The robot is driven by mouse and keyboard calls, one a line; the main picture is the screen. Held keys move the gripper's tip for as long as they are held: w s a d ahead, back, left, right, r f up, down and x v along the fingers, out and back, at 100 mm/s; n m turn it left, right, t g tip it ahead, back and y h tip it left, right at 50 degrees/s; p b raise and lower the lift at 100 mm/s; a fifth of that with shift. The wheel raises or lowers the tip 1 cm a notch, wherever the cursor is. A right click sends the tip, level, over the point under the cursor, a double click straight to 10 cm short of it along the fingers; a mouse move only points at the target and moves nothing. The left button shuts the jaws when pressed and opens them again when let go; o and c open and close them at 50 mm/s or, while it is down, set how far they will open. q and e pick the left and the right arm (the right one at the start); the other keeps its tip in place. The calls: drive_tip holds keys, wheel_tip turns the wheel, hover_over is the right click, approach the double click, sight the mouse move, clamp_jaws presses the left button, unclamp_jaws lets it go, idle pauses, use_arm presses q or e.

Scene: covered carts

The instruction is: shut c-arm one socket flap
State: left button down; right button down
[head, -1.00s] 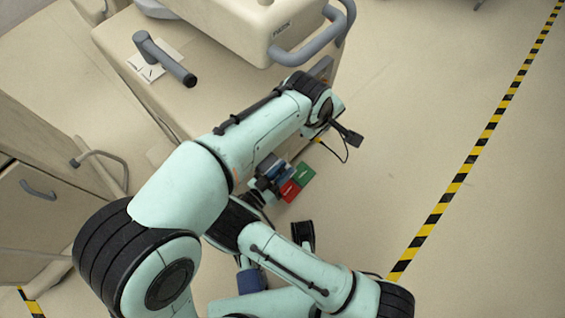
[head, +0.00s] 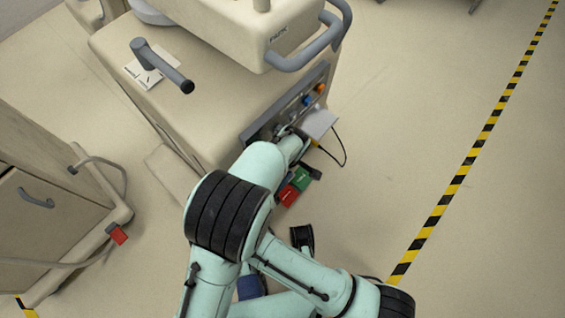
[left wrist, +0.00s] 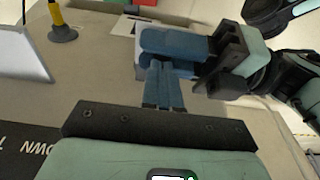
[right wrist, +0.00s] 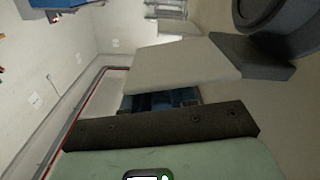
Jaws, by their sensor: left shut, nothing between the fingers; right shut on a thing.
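The c-arm's grey socket panel (head: 262,124) is on the cart's side, with orange and blue sockets at its far end. A pale flap (head: 318,124) stands out from the panel in the head view. A pale plate, likely this flap, stands at the far left of the left wrist view (left wrist: 18,55), near a yellow part. My left gripper (left wrist: 163,68) is shut and empty, apart from this plate. My right gripper (left wrist: 148,45) is just beyond it, its blue fingers shut. A pale plate-like part (right wrist: 185,68) covers their tips in the right wrist view; what they hold is unclear.
A red block (head: 289,195) and a green block (head: 302,179) are below the panel. A black cable (head: 342,150) loops near the flap. A grey handle (head: 310,45) juts out above. A beige cabinet (head: 45,200) stands left. The floor right is clear.

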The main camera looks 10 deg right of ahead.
use_arm(q)
drive_tip(key=shift+f, duration=0.35)
use_arm(e)
drive_tip(key=shift+d, duration=0.1)
